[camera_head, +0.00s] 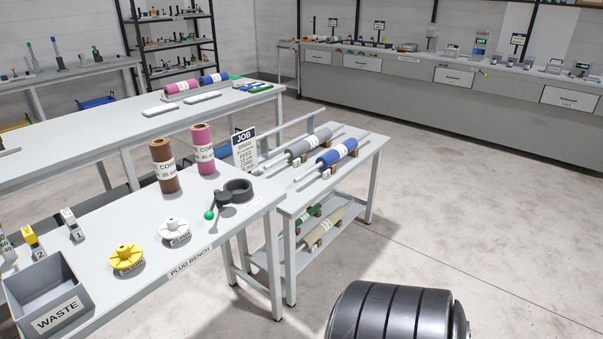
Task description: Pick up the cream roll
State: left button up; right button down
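The cream roll (325,229) lies on its side on the lower shelf of the small stand right of the plug bench. It rests on small brown blocks and a white label shows on it. A green roll (307,219) lies just behind it on the same shelf, partly hidden. The stand's upper top (352,170) sits above both rolls. Neither of my grippers shows in the head view.
A grey roll (308,143) and a blue roll (337,153) lie on the stand's top, with rods protruding. The plug bench (110,220) carries brown and pink upright rolls and a waste bin (48,296). Open floor (450,200) lies right of the stand.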

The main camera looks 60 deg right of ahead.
aim_at(312, 236)
jog(key=z, duration=2.3)
jog(key=i+l, duration=0.5)
jog(key=i, duration=0.2)
jog(key=i+l+u, duration=0.1)
jog(key=i+l, duration=0.4)
jog(key=i, duration=0.2)
